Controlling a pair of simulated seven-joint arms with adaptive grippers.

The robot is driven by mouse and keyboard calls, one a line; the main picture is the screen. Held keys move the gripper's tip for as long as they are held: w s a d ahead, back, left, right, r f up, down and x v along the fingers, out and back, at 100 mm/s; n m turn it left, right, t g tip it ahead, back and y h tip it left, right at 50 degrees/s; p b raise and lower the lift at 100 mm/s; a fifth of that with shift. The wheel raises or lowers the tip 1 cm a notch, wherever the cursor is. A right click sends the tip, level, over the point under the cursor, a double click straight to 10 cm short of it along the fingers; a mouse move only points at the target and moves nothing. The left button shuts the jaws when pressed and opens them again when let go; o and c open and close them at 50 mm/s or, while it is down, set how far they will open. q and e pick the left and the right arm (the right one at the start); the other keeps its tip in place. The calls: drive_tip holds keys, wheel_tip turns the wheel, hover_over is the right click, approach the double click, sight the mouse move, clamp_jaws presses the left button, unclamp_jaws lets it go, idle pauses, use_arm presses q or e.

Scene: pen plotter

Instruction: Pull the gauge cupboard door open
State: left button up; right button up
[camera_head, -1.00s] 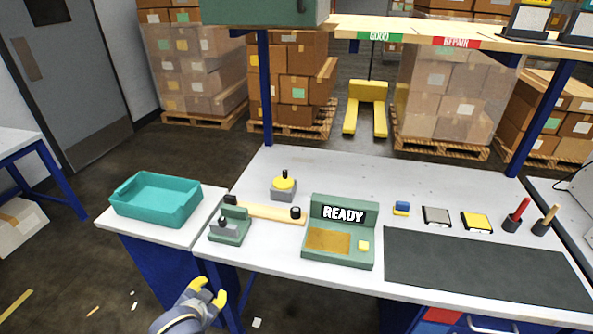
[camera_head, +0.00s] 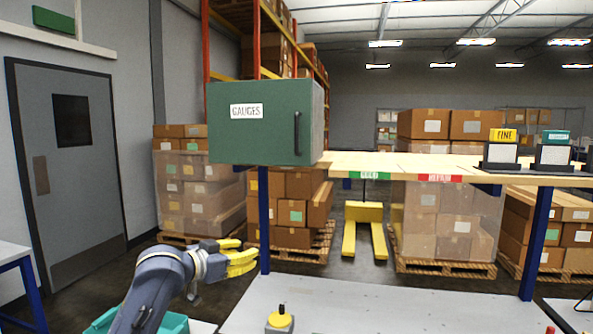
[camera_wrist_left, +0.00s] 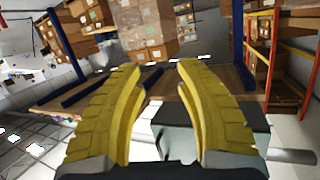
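The gauge cupboard (camera_head: 262,140) is a green box labelled GAUGES, standing at the left end of the wooden shelf in the head view. Its door is closed, with a dark vertical handle (camera_head: 297,133) near the door's right edge. My left gripper (camera_head: 252,258) has yellow fingers and is below the cupboard, apart from it, near the blue shelf post. In the left wrist view its fingers (camera_wrist_left: 160,75) are spread with nothing between them. A grey-green box-like surface (camera_wrist_left: 200,140), probably the cupboard, shows behind and below the fingers there. My right gripper is not in view.
The wooden shelf (camera_head: 400,162) runs right from the cupboard, with GOOD and REPAIR labels. A blue post (camera_head: 264,220) supports it beside my left gripper. A teal bin (camera_head: 175,323) sits lower left.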

use_arm(q)
wheel_tip(320, 180, up, 15)
drive_tip(key=d+h, duration=0.1)
drive_tip(key=h, duration=0.1)
drive_tip(key=m+h, duration=0.2)
drive_tip(key=h, duration=0.1)
approach(296, 148)
drive_tip(key=s+a+r, duration=0.4)
drive_tip(key=a+r, duration=0.1)
drive_tip(key=shift+g, duration=0.4)
drive_tip(key=x, duration=1.7)
drive_tip(key=shift+a+r, duration=0.1)
drive_tip(key=shift+r, duration=0.1)
clamp_jaws()
